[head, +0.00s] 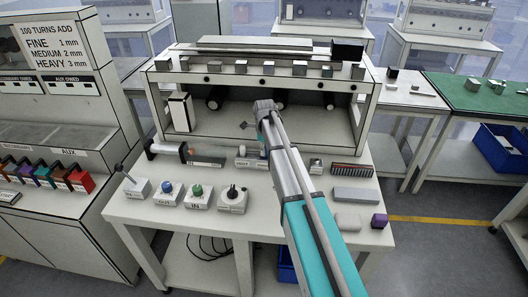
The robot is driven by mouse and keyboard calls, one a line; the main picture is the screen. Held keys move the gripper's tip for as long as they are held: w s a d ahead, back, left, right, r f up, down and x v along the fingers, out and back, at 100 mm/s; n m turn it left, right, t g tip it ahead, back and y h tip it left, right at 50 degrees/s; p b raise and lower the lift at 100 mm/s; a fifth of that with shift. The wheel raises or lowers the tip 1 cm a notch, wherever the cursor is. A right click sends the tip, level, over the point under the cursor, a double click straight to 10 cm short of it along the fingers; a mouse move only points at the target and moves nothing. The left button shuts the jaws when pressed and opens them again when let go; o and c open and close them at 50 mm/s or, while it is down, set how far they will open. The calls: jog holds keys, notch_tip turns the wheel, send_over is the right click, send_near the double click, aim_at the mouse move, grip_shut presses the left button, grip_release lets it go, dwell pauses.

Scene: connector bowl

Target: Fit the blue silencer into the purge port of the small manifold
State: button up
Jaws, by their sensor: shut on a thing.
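My arm reaches from the lower right to the bench, and my gripper (264,112) is at its far end, in front of the open bay of the bench housing. The gripper is small and partly hidden by my own wrist. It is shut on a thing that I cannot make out. I cannot pick out the blue silencer for certain. A labelled white block (243,162) sits on the bench left of my arm; I cannot tell whether it is the small manifold. No purge port can be made out.
White blocks with a blue knob (167,187), a green knob (197,190) and a black knob (232,192) stand along the bench's front left. The housing (365,110) surrounds the bay.

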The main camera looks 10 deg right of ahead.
jog(key=shift+f, duration=0.15)
jog(key=o, duration=0.9)
jog(key=shift+o, duration=0.2)
jog(key=shift+r, duration=0.2)
notch_tip(320, 180, up, 12)
jog(key=p, duration=1.2)
jog(key=shift+s, duration=0.1)
dwell(0.3)
jog(key=s+n, duration=2.4)
jog(key=s, duration=0.5)
jog(key=shift+a+n, duration=0.15)
jog(key=shift+n, duration=0.15)
